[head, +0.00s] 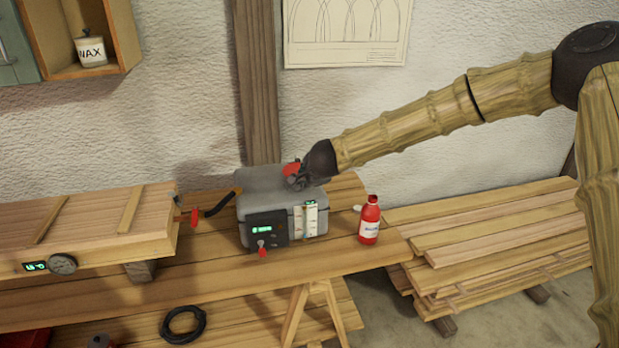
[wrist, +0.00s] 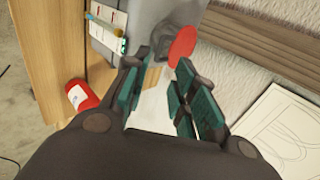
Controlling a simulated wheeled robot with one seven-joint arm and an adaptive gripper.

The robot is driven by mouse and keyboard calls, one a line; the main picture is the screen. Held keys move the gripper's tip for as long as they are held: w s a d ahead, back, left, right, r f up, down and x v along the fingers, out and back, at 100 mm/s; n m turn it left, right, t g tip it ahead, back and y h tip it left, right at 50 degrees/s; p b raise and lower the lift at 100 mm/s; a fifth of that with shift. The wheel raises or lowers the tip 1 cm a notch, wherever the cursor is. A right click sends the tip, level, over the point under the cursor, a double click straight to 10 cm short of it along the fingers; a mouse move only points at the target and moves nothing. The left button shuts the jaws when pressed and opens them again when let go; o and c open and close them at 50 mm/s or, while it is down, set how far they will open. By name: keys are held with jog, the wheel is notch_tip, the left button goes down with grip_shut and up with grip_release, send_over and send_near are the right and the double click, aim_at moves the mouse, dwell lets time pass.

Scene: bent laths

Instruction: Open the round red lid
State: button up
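The round red lid (head: 291,169) is on top of a grey box-shaped machine (head: 262,182) on the workbench. It also shows in the wrist view (wrist: 182,45) as a red disc beside a dark grey fitting (wrist: 163,42). The disc looks tilted up from the top, though its exact angle is hard to tell. My gripper (head: 297,183) is over the machine's top, right by the lid, and hides part of it in the head view. In the wrist view my gripper (wrist: 158,68) has its fingers apart with nothing held between them. The lid lies just past the right finger's tip; contact cannot be told.
A red bottle (head: 369,222) stands on the bench right of the machine. A long wooden box (head: 90,225) with a gauge and red valve handle stands left, joined by a black hose (head: 221,204). Stacked planks (head: 490,240) lie at the right. A wall is close behind.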

jog(key=b+x, duration=0.1)
jog(key=x, duration=0.9)
jog(key=shift+w+f, duration=0.15)
jog(key=shift+f, duration=0.25)
jog(key=shift+w+f, duration=0.1)
jog(key=shift+f, duration=0.05)
jog(key=shift+f, duration=0.1)
